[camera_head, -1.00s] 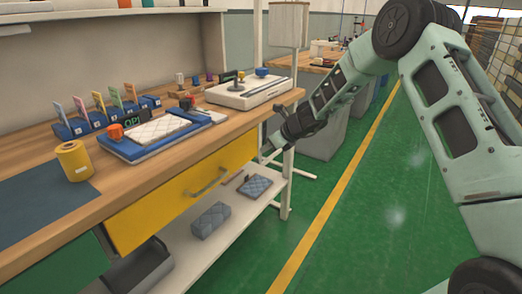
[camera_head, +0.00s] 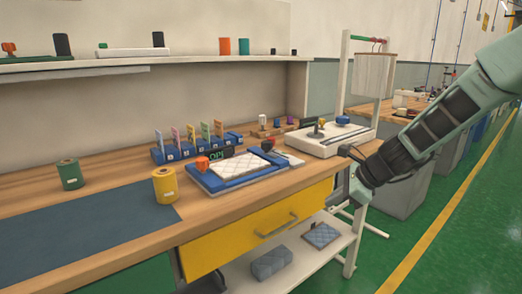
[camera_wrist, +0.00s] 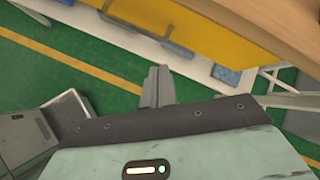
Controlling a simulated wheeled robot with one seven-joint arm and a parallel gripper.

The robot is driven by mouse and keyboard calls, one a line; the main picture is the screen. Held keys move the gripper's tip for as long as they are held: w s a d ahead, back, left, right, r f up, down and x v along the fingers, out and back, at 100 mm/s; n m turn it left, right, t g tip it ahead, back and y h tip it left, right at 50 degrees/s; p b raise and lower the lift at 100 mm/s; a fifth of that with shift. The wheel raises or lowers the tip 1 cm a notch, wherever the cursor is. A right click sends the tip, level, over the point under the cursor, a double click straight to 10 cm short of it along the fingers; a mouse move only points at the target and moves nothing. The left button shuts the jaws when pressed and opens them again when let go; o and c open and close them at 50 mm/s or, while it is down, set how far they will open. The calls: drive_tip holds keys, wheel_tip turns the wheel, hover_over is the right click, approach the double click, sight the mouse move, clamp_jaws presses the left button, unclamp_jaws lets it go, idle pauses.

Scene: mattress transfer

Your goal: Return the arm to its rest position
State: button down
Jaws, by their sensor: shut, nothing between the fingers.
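My arm (camera_head: 445,125) reaches in from the right edge, angled down to the left. My gripper (camera_head: 358,190) is at the right end of the workbench, beside its front corner and low, with nothing seen in it. In the wrist view its shut fingers (camera_wrist: 158,86) point over the green floor and the lower shelf. A white quilted mattress (camera_head: 240,167) lies on a blue tray (camera_head: 196,180) on the bench, apart from my gripper.
The wooden bench (camera_head: 128,203) has a yellow drawer (camera_head: 220,245), closed as far as I see. Grey-blue padded blocks (camera_head: 271,262) lie on the lower white shelf (camera_head: 335,256). A white device (camera_head: 330,142) stands near the bench's right end. Green floor (camera_head: 460,250) is clear at right.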

drive_tip(key=s+a+r+n+g+h, duration=0.1)
drive_tip(key=s+a+n, duration=0.35)
drive_tip(key=s, duration=0.25)
drive_tip(key=s+a+r+n+g, duration=0.1)
drive_tip(key=s+a+n+g, duration=0.15)
drive_tip(key=s+n, duration=0.45)
drive_tip(key=s+a+r+n+g+h, duration=0.1)
drive_tip(key=s+a+n, duration=0.3)
drive_tip(key=s, duration=0.4)
drive_tip(key=s+d+n+h, duration=0.2)
drive_tip(key=s+n, duration=0.5)
drive_tip(key=s, duration=0.1)
drive_tip(key=s+d+n+h, duration=0.2)
drive_tip(key=s+d+n, duration=0.1)
drive_tip(key=s+n, duration=0.45)
wheel_tip(320, 180, up, 12)
drive_tip(key=m+p, duration=0.1)
drive_tip(key=p, duration=1.2)
drive_tip(key=shift+w+a+r, duration=0.25)
drive_tip(key=shift+a, duration=0.1)
